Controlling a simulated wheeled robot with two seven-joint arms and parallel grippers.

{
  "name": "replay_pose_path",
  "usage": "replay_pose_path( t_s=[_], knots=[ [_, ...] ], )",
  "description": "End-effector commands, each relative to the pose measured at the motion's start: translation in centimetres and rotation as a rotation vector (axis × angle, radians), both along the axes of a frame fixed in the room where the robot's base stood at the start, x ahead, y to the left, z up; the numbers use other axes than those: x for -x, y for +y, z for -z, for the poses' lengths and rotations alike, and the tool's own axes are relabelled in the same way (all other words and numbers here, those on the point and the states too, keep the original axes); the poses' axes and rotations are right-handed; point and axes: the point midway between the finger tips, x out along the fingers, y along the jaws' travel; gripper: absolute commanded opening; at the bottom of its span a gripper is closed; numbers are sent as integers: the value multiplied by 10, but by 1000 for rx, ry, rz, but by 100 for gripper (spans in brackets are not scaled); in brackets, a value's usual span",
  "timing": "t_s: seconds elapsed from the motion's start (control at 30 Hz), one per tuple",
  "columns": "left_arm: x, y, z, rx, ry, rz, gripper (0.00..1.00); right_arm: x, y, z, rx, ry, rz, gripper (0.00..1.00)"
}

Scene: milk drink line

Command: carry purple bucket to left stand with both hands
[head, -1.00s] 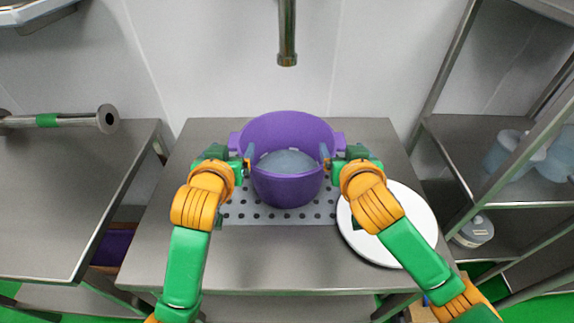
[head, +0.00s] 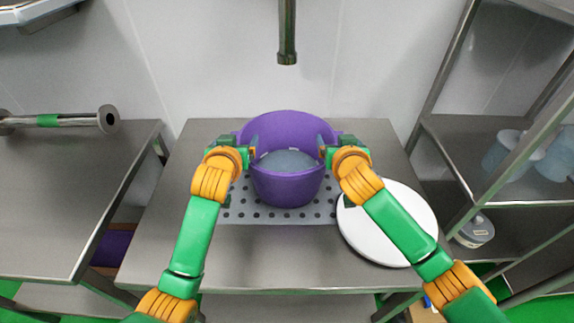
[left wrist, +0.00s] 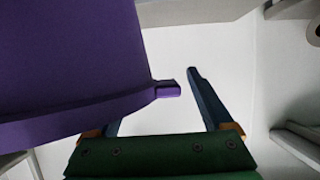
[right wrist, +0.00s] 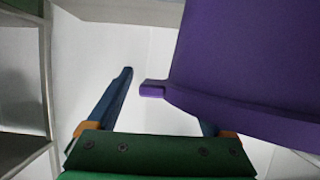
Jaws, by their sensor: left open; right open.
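The purple bucket (head: 287,186) stands upright on the perforated plate of the middle steel table, with a pale grey filling (head: 287,162) inside. My left gripper (head: 249,153) is open at its left rim, and my right gripper (head: 327,153) is open at its right rim. In the left wrist view, the bucket's side tab (left wrist: 167,90) shows between the spread fingers; one finger is partly hidden behind the bucket. The right wrist view shows the other tab (right wrist: 153,89) likewise. Whether the fingers touch the bucket I cannot tell. The left stand (head: 60,205) is a steel table at the left.
A white round plate (head: 405,245) lies on the table at the right, below my right forearm. A metal spout (head: 287,40) hangs above and behind the bucket. A steel pipe (head: 60,121) lies at the left stand's back; its front is clear. A rack (head: 510,165) stands right.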

Motion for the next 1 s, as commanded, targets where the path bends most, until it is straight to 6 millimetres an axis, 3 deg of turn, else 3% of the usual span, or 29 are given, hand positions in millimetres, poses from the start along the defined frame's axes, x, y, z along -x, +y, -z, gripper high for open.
replay_pose_path(
  t_s=[0.23,0.27,0.5,0.57,1.0],
  knots=[
    [-1,0,0,0,-1,0,85,-1,0,0,0,0,0,85],
    [-1,0,0,0,-1,0,79,-1,0,0,0,0,0,79],
    [-1,0,0,-1,0,-1,15,-1,-1,1,0,1,1,15],
    [-1,1,0,-2,0,-1,0,0,-1,1,1,1,2,0],
    [-1,3,-4,-5,-3,-5,0,-1,-3,-3,5,-2,6,0]
  ],
)
